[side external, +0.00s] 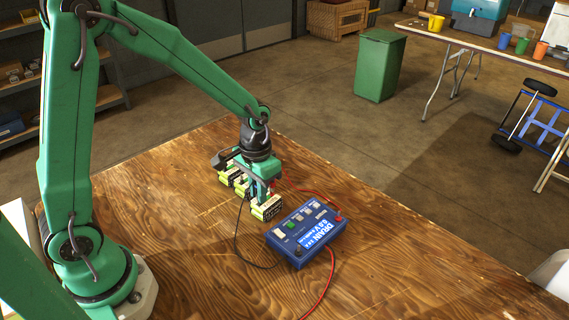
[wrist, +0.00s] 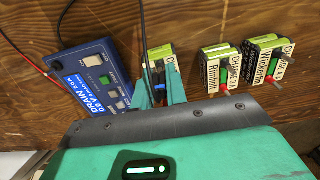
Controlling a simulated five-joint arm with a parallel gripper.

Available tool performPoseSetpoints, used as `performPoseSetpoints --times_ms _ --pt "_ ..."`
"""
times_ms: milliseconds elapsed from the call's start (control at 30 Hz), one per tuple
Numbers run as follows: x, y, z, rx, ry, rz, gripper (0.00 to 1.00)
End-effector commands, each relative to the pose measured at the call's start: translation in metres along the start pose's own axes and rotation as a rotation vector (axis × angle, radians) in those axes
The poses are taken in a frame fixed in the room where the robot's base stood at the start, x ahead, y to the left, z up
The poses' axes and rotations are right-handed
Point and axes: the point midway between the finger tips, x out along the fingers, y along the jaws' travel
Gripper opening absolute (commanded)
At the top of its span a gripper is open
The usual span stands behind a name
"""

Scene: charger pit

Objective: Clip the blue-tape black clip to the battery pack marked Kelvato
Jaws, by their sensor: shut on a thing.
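My gripper (wrist: 159,100) is shut on a small black clip with blue tape (wrist: 158,88), at a battery pack (wrist: 160,57) with yellow-green cells. The fingers cover most of this pack's label, so I cannot read its name. Whether the clip grips the pack's terminal cannot be told. In the side view, my gripper (side external: 263,190) is low, just behind the nearest pack (side external: 267,209); the clip is hidden there. A pack marked Rimholt (wrist: 213,72) and another whose name looks like Niverfin (wrist: 269,66) stand to the right in the wrist view.
A blue drain box (side external: 307,233) with a lit display lies beside the packs; the wrist view shows it on the left (wrist: 92,78). A black lead (side external: 238,232) and red leads (side external: 312,191) cross the wooden table (side external: 160,210). The table's front is mostly clear.

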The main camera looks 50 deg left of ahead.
Motion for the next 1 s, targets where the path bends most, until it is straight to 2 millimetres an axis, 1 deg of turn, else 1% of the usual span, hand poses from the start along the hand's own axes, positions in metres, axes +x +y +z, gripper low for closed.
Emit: performPoseSetpoints --times_ms 900,933,1000 --pt "0.0014 0.0000 0.0000 0.000 0.000 0.000 0.01" --pt "0.0014 0.0000 0.0000 0.000 0.000 0.000 0.18" --pt "0.0014 0.0000 0.0000 0.000 0.000 0.000 0.32"
